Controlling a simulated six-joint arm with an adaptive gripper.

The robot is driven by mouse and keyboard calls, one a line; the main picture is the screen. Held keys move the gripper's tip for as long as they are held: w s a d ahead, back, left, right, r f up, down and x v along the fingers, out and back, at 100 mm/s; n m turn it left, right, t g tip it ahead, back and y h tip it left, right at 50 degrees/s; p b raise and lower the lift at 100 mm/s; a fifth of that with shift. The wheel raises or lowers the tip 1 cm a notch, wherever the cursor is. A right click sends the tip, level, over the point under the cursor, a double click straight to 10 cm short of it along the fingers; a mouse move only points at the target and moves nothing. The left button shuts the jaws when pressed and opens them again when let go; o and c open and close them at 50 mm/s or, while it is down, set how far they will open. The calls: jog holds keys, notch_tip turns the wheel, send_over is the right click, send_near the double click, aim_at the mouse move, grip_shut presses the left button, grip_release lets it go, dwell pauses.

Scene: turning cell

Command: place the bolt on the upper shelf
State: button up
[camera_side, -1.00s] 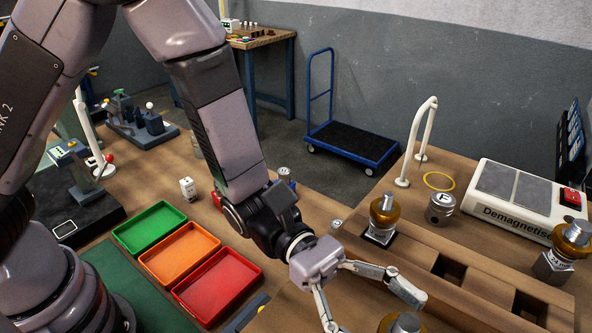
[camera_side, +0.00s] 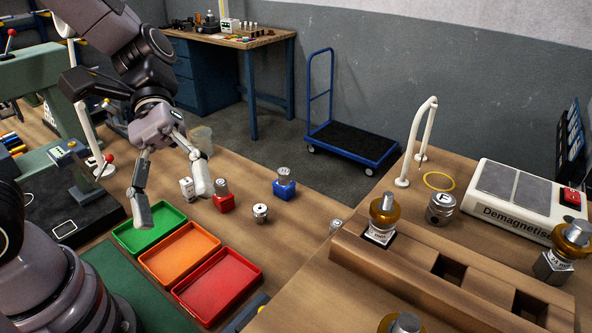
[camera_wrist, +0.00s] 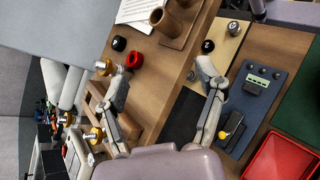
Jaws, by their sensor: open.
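I cannot make out which thing is the bolt. A small metal round part (camera_side: 260,213) stands on the bench right of the gripper, but I cannot tell what it is. No upper shelf is clearly recognisable in either view.
An orange tray (camera_side: 152,270) and a red tray (camera_side: 190,303) adjoin the green one. A red holder (camera_side: 224,203) and a blue holder (camera_side: 284,189) stand behind. A wooden rack (camera_side: 400,268) and the demagnetiser (camera_side: 520,190) are at the right. Bare bench lies between trays and rack.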

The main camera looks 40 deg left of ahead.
jog(key=a+r+m+t+y, duration=0.2)
jog(key=a+t+y, duration=0.3)
jog(key=a, duration=0.5)
jog(key=a+r+m+t+y, duration=0.2)
jog(key=a+t+y, duration=0.3)
jog(key=a, duration=0.6)
jog(key=shift+a+r+m+t+y, duration=0.25)
jog(key=shift+m+t+y, duration=0.05)
jog(key=shift+m+t, duration=0.5)
